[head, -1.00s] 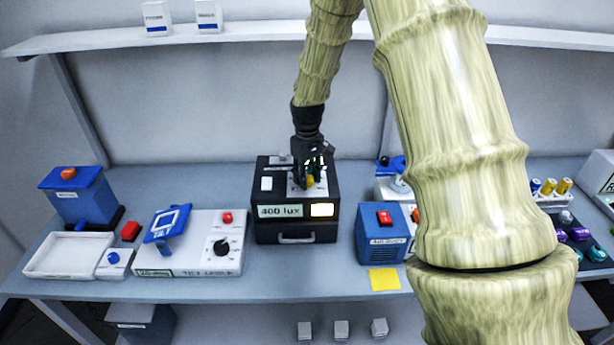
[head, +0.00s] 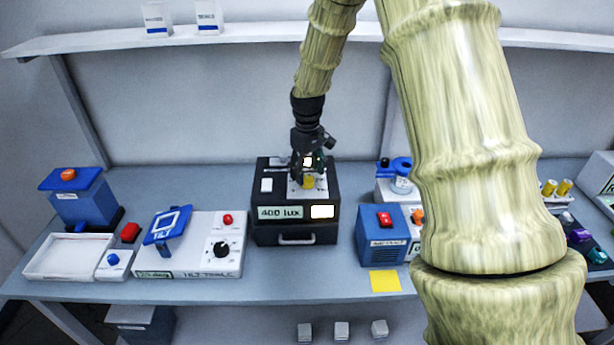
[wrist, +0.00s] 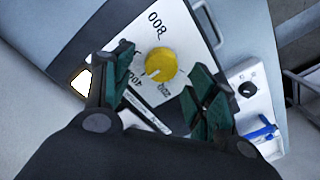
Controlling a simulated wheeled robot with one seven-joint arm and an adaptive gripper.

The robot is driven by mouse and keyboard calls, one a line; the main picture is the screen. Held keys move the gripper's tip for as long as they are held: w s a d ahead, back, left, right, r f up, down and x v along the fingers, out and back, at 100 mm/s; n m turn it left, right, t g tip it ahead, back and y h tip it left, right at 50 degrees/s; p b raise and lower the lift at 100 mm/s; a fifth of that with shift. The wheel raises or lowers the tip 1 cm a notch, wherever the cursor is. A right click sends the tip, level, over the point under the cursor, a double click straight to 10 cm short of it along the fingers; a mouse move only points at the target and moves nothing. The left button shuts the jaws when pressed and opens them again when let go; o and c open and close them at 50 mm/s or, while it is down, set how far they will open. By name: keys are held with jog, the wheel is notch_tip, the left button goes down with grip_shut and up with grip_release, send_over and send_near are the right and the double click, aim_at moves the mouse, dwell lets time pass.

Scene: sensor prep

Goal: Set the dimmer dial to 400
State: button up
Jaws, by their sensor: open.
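The yellow dimmer dial (head: 308,182) sits on a light plate on top of the black box (head: 264,235). The box's front display (head: 281,212) reads 400 lux, beside a lit white window (head: 322,211). In the wrist view the dial (wrist: 162,65) has printed numbers around it, with 800 and 400 legible. A pale mark on its lower-left edge points roughly toward the 400. My gripper (head: 307,167) is just above the dial. In the wrist view its dark green fingers (wrist: 163,80) are spread to either side of the dial, with visible gaps. It holds nothing.
A tilt table unit (head: 190,260) with a black knob stands left. A blue box with a red switch (head: 384,219) and a yellow note (head: 384,281) are right. The bench front is mostly clear.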

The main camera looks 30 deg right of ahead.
aim_at(307, 179)
notch_tip(307, 179, up, 9)
jog(key=shift+r, duration=0.15)
dwell(0.7)
